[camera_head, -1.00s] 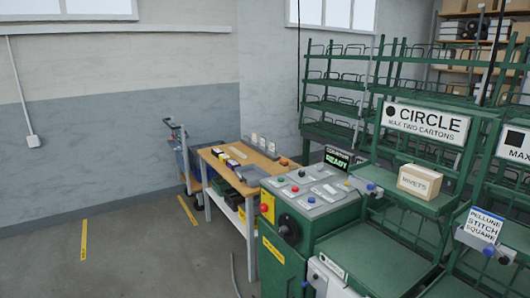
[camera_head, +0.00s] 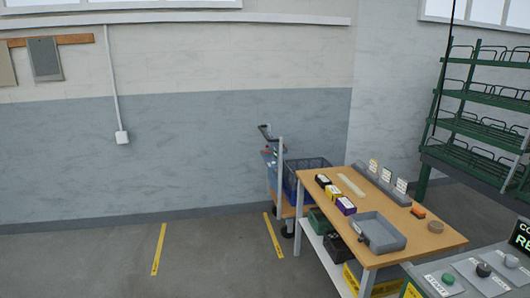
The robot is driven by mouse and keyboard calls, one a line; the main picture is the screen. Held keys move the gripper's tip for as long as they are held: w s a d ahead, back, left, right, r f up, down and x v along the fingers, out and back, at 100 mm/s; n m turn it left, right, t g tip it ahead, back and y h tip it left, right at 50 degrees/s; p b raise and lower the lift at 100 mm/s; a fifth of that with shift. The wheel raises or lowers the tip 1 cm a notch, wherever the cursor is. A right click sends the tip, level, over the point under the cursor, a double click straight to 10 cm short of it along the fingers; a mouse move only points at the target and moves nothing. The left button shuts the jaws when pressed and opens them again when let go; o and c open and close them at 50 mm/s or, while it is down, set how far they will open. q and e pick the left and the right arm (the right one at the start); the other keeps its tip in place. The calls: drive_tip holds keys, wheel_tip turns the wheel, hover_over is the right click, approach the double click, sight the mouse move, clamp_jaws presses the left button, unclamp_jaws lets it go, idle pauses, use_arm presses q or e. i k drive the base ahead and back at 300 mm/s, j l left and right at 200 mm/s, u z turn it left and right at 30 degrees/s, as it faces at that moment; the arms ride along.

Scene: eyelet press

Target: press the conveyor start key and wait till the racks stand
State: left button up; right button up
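The conveyor console (camera_head: 408,272) shows only in part, at the lower right corner. A green round key (camera_head: 448,279) sits on its top on a pale plate, with lettering that looks like START. A black key (camera_head: 483,270) and a third key (camera_head: 511,261) lie to its right. A dark display (camera_head: 521,237) with green letters is cut off by the right edge. Green racks (camera_head: 482,128) stand at the upper right, partly out of view; one frame cannot tell whether they move. Neither of my grippers is in view.
A wooden bench (camera_head: 440,237) with a grey tray (camera_head: 378,232), small boxes and cards stands left of the console. Behind it is a trolley (camera_head: 287,200) with a blue crate. The floor at left is clear, with yellow floor strips (camera_head: 158,249).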

sight(448, 279)
drive_tip(key=i+j+z, duration=0.1)
drive_tip(key=i+z, duration=0.4)
drive_tip(key=i+j+z, duration=0.3)
drive_tip(key=i+z, duration=0.15)
drive_tip(key=i+j+z, duration=0.25)
drive_tip(key=z, duration=0.15)
drive_tip(key=i+j+z, duration=0.25)
drive_tip(key=z, duration=0.15)
drive_tip(key=i+j+z, duration=0.1)
drive_tip(key=j+z, duration=0.3)
drive_tip(key=i+j+z, duration=0.1)
drive_tip(key=j+z, duration=0.35)
